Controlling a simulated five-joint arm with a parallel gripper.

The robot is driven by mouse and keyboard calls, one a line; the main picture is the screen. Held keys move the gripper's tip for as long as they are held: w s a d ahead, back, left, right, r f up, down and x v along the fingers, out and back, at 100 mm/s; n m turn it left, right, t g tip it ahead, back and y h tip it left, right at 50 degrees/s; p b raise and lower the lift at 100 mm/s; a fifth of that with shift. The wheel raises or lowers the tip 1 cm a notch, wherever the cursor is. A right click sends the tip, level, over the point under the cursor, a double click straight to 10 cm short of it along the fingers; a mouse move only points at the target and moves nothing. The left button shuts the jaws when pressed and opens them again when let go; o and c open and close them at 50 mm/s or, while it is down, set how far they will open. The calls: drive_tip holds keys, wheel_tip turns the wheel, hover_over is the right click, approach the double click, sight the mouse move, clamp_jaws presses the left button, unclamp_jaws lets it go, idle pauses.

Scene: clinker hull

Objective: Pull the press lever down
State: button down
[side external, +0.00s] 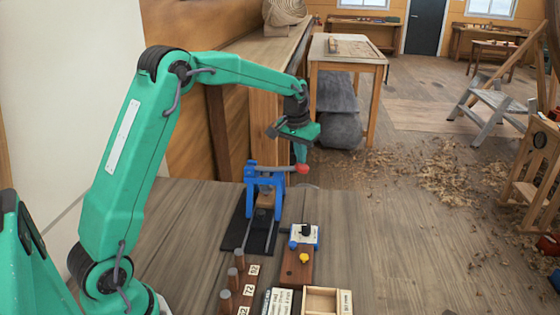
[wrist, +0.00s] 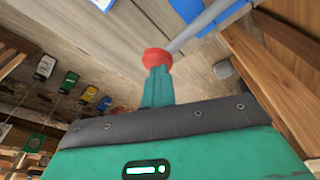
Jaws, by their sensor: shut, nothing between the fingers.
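The press is a blue frame (side external: 278,197) on a black base plate (side external: 232,235), standing on the wooden bench. Its grey lever (side external: 276,168) runs roughly level to the right and ends in a red knob (side external: 303,169). My gripper (side external: 302,160) is shut and points down at the red knob, with its tips right at the knob's top. In the wrist view, the red knob (wrist: 157,57) sits at the end of my green fingers (wrist: 157,88), and the lever (wrist: 208,24) runs off to the upper right. I cannot tell whether tips and knob touch.
In front of the press lie a wooden block with a blue-and-white fixture (side external: 305,236) and a yellow knob (side external: 304,258), a row of wooden pegs (side external: 232,277) with number tags, and an open wooden box (side external: 322,301). The bench right of these is clear.

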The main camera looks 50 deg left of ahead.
drive_tip(key=shift+s+a+f, duration=0.1)
drive_tip(key=shift+s+f, duration=0.05)
drive_tip(key=shift+f, duration=0.8)
idle(0.5)
drive_tip(key=shift+s+a+r, duration=0.2)
drive_tip(key=shift+r, duration=0.7)
drive_tip(key=shift+s+a+r, duration=0.15)
drive_tip(key=shift+a+r, duration=0.05)
drive_tip(key=shift+r, duration=0.65)
drive_tip(key=shift+s+a+r, duration=0.2)
drive_tip(key=shift+r, duration=0.8)
drive_tip(key=a+v, duration=0.1)
drive_tip(key=v, duration=0.8)
drive_tip(key=shift+w+a+r, duration=0.3)
drive_tip(key=shift+r, duration=0.15)
